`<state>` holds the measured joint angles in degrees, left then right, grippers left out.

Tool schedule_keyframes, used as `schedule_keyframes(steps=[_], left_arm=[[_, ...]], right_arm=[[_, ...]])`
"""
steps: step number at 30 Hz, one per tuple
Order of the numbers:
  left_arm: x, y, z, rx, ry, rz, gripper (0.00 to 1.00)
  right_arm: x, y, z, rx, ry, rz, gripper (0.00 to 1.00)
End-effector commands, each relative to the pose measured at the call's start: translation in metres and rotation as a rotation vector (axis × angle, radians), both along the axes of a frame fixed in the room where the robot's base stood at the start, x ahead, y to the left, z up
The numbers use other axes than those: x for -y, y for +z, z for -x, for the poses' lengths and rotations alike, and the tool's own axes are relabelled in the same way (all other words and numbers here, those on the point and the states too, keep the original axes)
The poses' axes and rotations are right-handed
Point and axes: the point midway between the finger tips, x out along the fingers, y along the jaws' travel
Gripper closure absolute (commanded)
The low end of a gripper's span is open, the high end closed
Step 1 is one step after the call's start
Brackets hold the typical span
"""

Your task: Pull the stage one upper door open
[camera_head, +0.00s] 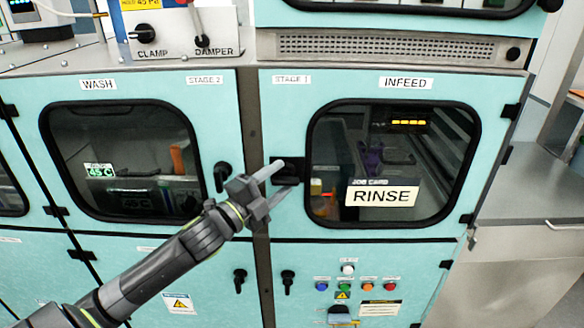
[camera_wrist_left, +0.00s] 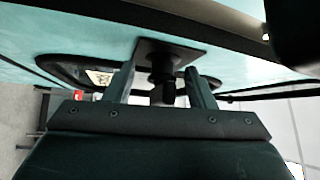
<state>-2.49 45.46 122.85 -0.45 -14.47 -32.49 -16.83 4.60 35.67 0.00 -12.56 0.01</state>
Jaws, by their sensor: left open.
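The stage one upper door (camera_head: 390,235) is a teal panel labelled STAGE 1 and INFEED, with a dark rounded window and a RINSE job card. It looks shut. Its black handle (camera_head: 298,169) is at the door's left edge, partly hidden by my gripper. My left gripper (camera_head: 284,175) is open at this handle. In the left wrist view the handle (camera_wrist_left: 163,72) on its dark square plate shows between the two fingers (camera_wrist_left: 160,85); a gap shows on each side of it. My right gripper is not in view.
The STAGE 2 WASH door (camera_head: 150,90) is on the left, with its own black handle (camera_head: 222,176). Below the door is a panel with coloured buttons (camera_head: 345,286) and a lower handle (camera_head: 287,281). A metal counter (camera_head: 530,190) stands at the right.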

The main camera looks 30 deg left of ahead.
Motion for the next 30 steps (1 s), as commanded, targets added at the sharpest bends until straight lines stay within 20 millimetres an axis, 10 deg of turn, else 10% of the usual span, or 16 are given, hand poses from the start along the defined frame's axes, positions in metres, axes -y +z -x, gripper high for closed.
schedule_keyframes(steps=[12,24,30], left_arm=[[0.002,0.001,0.001,0.000,0.000,0.000,0.50],[0.002,0.002,0.001,0.000,0.001,0.000,1.00],[0.002,0.001,0.001,0.001,0.001,0.000,1.00]], right_arm=[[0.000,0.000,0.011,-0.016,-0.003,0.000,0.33],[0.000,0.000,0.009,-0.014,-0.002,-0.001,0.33],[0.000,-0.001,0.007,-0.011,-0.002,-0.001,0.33]])
